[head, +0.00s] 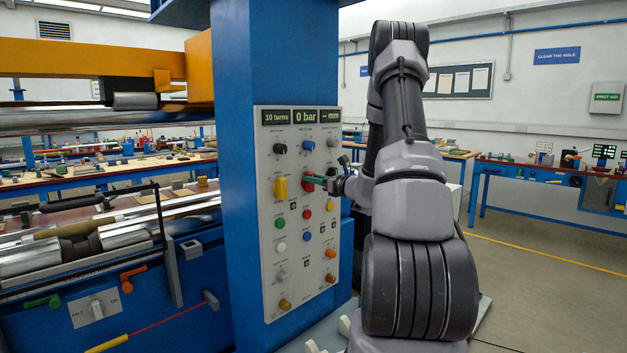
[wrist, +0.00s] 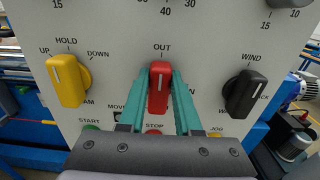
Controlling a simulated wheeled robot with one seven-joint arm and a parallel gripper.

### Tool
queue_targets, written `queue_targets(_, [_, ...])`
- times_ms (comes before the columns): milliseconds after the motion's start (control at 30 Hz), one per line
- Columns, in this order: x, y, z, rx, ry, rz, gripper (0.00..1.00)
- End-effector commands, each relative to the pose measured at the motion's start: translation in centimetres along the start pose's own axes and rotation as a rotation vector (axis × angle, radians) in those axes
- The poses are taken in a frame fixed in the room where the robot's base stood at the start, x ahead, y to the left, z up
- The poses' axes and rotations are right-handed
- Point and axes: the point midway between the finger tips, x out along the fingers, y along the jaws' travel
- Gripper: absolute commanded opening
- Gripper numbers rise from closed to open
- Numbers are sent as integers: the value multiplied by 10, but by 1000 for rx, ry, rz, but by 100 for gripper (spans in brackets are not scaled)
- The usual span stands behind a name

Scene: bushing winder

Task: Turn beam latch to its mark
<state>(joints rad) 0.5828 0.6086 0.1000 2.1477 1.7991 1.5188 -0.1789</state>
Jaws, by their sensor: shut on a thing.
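My gripper (wrist: 160,72) is shut on a red knob (wrist: 159,98) on the grey control panel (wrist: 115,25), one teal finger on each side. The white line on the knob points up to the OUT mark. Another mark at its right is mostly covered by a finger, with only an N showing. The knob's name label is hidden behind my gripper, so I cannot read whether it is the beam latch. In the head view my gripper (head: 315,180) reaches the panel from the right, and the red knob (head: 307,186) is partly covered.
A black knob (wrist: 243,92) marked WIND is at the right. START, STOP and JOG labels sit just below. The panel is on a blue column (head: 240,60).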

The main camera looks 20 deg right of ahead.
Motion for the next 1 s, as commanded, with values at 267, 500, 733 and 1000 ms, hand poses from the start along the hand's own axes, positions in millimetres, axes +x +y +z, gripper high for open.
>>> queue_targets(267, [0,-1,0,66,0,0,0])
queue_targets(500, [0,-4,-1,231,1,0,0])
queue_targets(733, [0,-8,-2,449,2,0,0])
queue_targets(1000, [-1,-12,-5,706,1,-2,0])
